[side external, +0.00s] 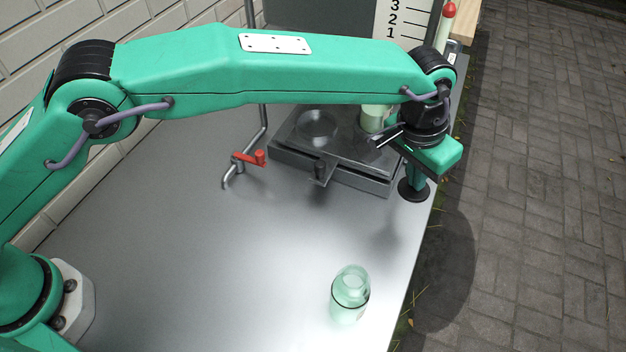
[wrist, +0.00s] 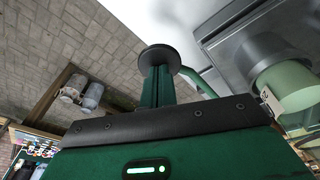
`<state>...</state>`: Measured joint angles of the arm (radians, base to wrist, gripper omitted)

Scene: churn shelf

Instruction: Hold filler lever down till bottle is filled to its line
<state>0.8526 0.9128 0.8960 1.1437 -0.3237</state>
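A pale green clear bottle (side external: 350,295) stands upright on the grey metal table near its front right edge. My gripper (side external: 414,189) points down at the table's right edge, right of the machine and well away from bottle and lever. In the wrist view my gripper (wrist: 160,57) shows a dark round pad on a green finger. Nothing is seen held; the finger gap is hidden.
The dark flat machine (side external: 358,178) has a short dark knob at its front. A pale green cylinder (side external: 374,117) stands at its right rear; it also shows in the wrist view (wrist: 287,84). A numbered board (side external: 391,20) stands behind. The table's middle is clear.

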